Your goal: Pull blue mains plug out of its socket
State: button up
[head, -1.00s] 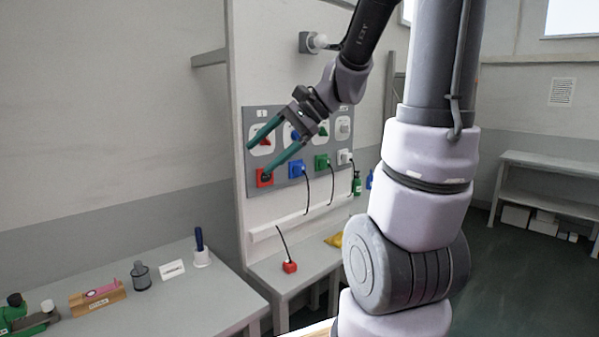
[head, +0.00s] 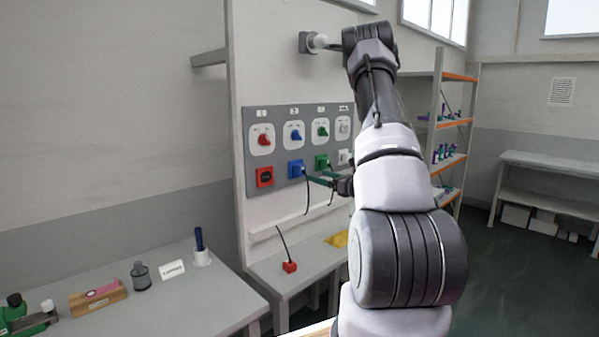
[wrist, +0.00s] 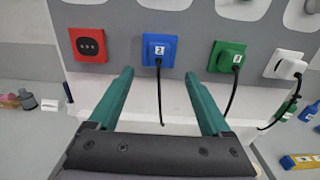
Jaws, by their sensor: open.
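The blue mains plug (head: 297,168), marked 2, sits in its socket on the grey wall panel. It also shows in the wrist view (wrist: 158,50), with its black cord hanging down. My gripper (head: 318,180) is open and empty, to the right of and slightly below the blue plug in the head view. In the wrist view, my gripper's two teal fingers (wrist: 159,73) point toward the panel, one on each side of the blue plug's line. The fingertips appear short of the plug, with its cord running between the fingers.
The red socket (wrist: 88,45) on the left is empty; a red plug (head: 289,267) lies on the bench below. A green plug (wrist: 227,57) and a white plug (wrist: 285,66) sit to the right. Rotary switches line the panel above. A white ledge (head: 290,222) runs below it.

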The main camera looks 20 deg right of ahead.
aim_at(303, 171)
jog(key=shift+x, duration=4.55)
grip_shut()
jog(key=shift+s, duration=0.1)
jog(key=shift+v, duration=2.95)
